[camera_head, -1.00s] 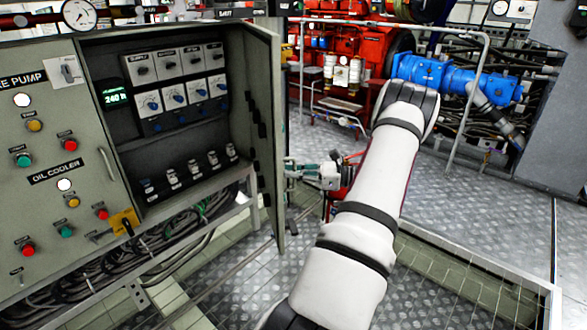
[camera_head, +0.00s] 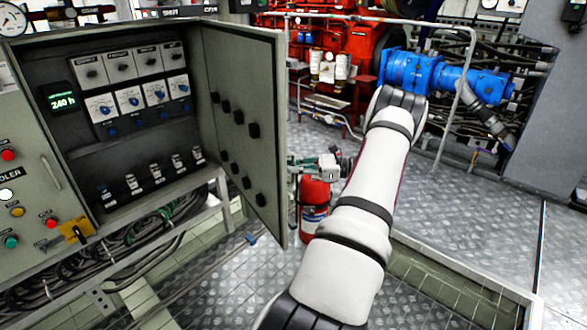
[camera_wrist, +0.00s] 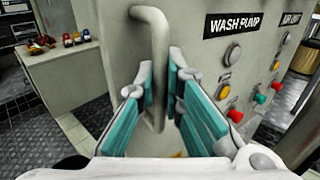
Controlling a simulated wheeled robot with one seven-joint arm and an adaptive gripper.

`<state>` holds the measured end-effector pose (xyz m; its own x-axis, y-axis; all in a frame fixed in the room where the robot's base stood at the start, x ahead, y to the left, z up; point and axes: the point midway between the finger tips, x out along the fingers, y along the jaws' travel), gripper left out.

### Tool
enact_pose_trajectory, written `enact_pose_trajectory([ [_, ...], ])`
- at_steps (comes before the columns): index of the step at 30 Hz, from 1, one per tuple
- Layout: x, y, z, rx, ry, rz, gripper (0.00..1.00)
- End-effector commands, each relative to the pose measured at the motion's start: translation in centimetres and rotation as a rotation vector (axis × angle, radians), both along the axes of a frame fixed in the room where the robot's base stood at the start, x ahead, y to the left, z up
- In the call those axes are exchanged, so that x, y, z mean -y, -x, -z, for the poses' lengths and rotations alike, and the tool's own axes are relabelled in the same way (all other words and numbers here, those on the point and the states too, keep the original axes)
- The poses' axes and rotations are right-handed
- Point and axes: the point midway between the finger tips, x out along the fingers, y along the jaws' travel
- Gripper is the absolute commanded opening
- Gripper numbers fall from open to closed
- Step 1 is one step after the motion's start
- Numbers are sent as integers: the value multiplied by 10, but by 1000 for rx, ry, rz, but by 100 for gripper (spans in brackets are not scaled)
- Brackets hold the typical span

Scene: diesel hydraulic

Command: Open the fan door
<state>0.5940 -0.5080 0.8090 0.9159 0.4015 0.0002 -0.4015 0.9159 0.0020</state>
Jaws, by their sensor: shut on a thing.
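The grey cabinet door (camera_head: 250,130) stands swung out on the right of the cabinet, its inner face with several black knobs turned to the head camera. No "fan" label is readable on it. My gripper (camera_head: 298,170) is beyond the door's free edge, at its outer face. In the wrist view my gripper (camera_wrist: 163,72) has its teal-padded fingers around the grey bar handle (camera_wrist: 152,30), shut on it. The outer face (camera_wrist: 205,65) there carries a "WASH PUMP" label, buttons and lamps. The handle is hidden from the head camera by the door.
The open cabinet (camera_head: 75,150) shows switches and a green "240 h" display. A red extinguisher (camera_head: 313,200) stands on the floor below my gripper. A grey rail (camera_head: 455,100) fronts the red and blue machinery. Checker-plate floor (camera_head: 480,215) is clear at right.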

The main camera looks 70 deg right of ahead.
Motion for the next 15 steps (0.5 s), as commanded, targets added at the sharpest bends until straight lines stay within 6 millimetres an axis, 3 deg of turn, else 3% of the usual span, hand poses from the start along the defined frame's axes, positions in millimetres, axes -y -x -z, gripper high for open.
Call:
enact_pose_trajectory([
  [6, -1, 4, 2, -6, -5, -1, 0],
  [7, -1, 4, 2, -6, -5, -1, 15],
  [9, -1, 3, 2, -5, -6, 0, 30],
  [15, 0, 2, 1, -3, -2, 0, 30],
])
